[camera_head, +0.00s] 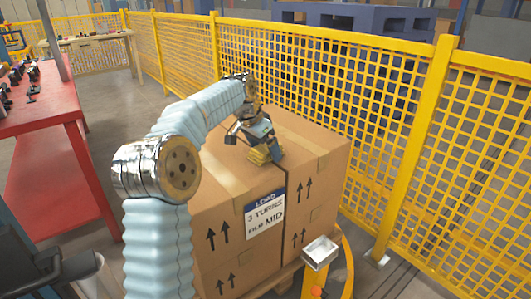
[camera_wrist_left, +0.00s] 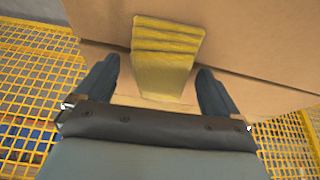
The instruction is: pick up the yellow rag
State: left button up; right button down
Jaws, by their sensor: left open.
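The yellow rag (camera_head: 262,154) is a folded, ridged cloth on top of the cardboard boxes (camera_head: 295,141) in the head view. In the left wrist view the rag (camera_wrist_left: 166,55) lies ahead of and partly between the two fingers. My left gripper (camera_head: 257,140) is above the box top, right at the rag. In the left wrist view my left gripper (camera_wrist_left: 160,85) is open, with one dark finger on each side of the rag's near end. I cannot tell whether a finger touches it. My right gripper is not in view.
A yellow mesh fence (camera_head: 340,75) runs close behind and to the right of the boxes. A red table (camera_head: 45,103) with small items stands at the left. Grey floor is clear behind the red table.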

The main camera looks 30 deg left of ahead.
aim_at(264, 148)
pick_arm(q)
jog(key=shift+f, duration=0.2)
dwell(0.3)
jog(key=c, duration=1.1)
jog(key=shift+o, duration=0.2)
jog(key=shift+r, duration=0.1)
jog(key=shift+r, duration=0.3)
notch_tip(264, 148, up, 3)
jog(key=s+d+r+b, duration=0.2)
jog(key=s+d+r, duration=0.3)
jog(key=s+r, duration=0.4)
jog(key=s, duration=0.4)
jog(key=shift+r, duration=0.35)
